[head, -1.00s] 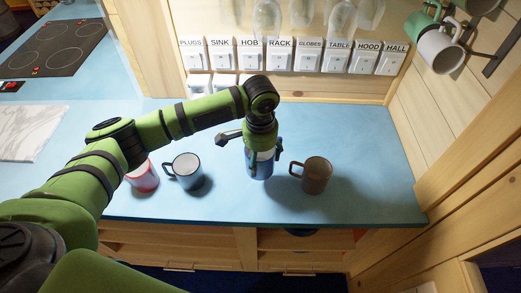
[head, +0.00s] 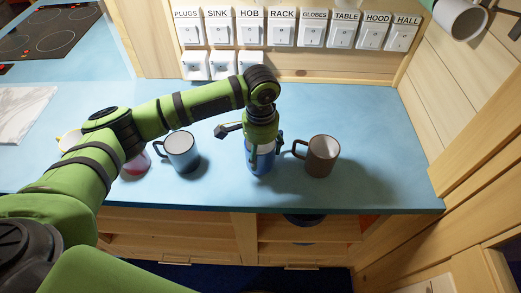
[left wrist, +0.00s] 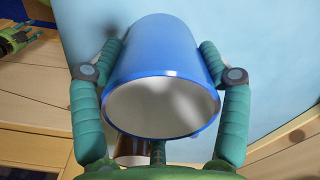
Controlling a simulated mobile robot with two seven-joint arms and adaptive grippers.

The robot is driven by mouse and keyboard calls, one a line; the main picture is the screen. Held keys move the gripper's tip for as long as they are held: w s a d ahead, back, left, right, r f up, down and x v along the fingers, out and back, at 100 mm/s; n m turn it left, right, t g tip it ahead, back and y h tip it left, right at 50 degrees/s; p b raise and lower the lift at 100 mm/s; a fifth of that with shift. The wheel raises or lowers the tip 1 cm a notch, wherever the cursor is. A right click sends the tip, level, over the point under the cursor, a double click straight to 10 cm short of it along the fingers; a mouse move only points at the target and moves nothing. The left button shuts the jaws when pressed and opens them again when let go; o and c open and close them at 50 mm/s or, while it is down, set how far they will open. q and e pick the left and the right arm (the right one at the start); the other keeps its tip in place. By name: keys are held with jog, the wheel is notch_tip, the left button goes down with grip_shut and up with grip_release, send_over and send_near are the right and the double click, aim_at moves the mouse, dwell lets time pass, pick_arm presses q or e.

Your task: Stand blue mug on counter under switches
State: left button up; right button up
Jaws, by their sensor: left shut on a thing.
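The blue mug (head: 261,162) is between the fingers of my left gripper (head: 262,150). In the left wrist view, the fingers (left wrist: 160,80) are shut on both sides of the blue mug (left wrist: 165,50), and its pale inside faces the camera. In the head view it is upright, low over or on the counter (head: 225,190); I cannot tell if its base touches. The labelled switches (head: 282,30) are on the wall behind. A green gripper, seemingly my right one (left wrist: 20,36), shows at the left wrist view's edge; its opening is unclear.
A brown mug (head: 322,157) stands close right of the blue mug. A red mug (head: 137,164) and a yellow mug (head: 68,141) are partly behind my arm. Counter beneath the switches is clear behind the blue mug.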

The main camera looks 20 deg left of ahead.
pick_arm(q)
jog(key=shift+f, duration=0.5)
dwell(0.4)
jog(key=o, duration=1.6)
jog(key=shift+c, duration=0.2)
notch_tip(320, 180, up, 12)
jog(key=shift+s, duration=0.1)
